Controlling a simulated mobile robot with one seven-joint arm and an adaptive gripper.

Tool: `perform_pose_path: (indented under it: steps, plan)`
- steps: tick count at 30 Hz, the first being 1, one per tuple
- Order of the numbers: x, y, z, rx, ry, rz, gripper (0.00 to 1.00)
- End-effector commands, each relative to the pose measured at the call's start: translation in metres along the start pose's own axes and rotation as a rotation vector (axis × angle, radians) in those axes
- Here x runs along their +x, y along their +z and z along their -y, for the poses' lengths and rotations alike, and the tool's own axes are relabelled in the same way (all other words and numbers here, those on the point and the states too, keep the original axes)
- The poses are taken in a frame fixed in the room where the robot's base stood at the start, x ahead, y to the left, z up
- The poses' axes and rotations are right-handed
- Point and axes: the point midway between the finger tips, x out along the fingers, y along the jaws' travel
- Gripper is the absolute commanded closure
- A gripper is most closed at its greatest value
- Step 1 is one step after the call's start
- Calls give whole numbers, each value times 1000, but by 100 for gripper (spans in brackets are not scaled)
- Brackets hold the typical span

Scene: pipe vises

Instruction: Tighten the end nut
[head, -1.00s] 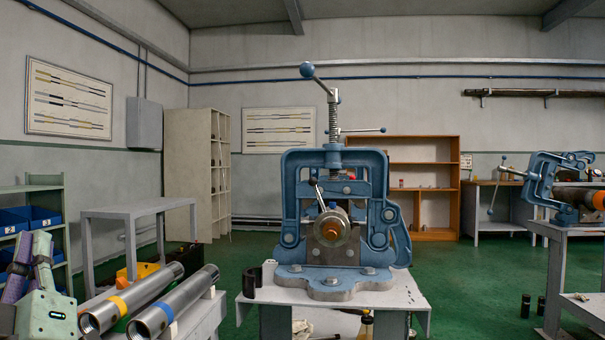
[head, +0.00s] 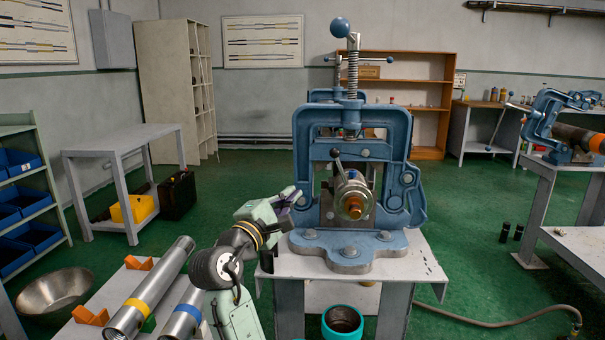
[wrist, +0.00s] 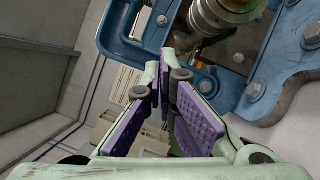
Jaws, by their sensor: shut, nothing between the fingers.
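A blue pipe vise (head: 306,150) stands on a grey stand. A round steel nut-like collar (head: 345,209) with a copper-coloured centre (head: 353,209) faces me at the end of the part held in the vise. A short lever with a dark knob (head: 336,153) rises just above it. My gripper (head: 297,195) is left of the collar, apart from it, beside the vise's left side. In the wrist view my gripper's purple-padded fingers (wrist: 166,62) are closed together and empty. The steel collar (wrist: 212,16) shows beyond them at the top, partly cut off by the frame.
Two steel pipes (head: 150,290) lie on a bench at the lower left, with orange blocks (head: 90,316) near them. A teal-rimmed bucket (head: 343,312) sits low at the stand's front. A second blue vise (head: 545,120) stands at the right. Green floor is open between.

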Motion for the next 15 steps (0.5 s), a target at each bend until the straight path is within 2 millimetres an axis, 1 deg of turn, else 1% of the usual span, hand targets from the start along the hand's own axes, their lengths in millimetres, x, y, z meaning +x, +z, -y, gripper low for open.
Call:
perform_pose_path:
  steps: [5, 15]
  plan:
    - [26, 2, -2, 0, -1, 2, 100]
    - [98, 1, -2, 2, -1, 0, 100]
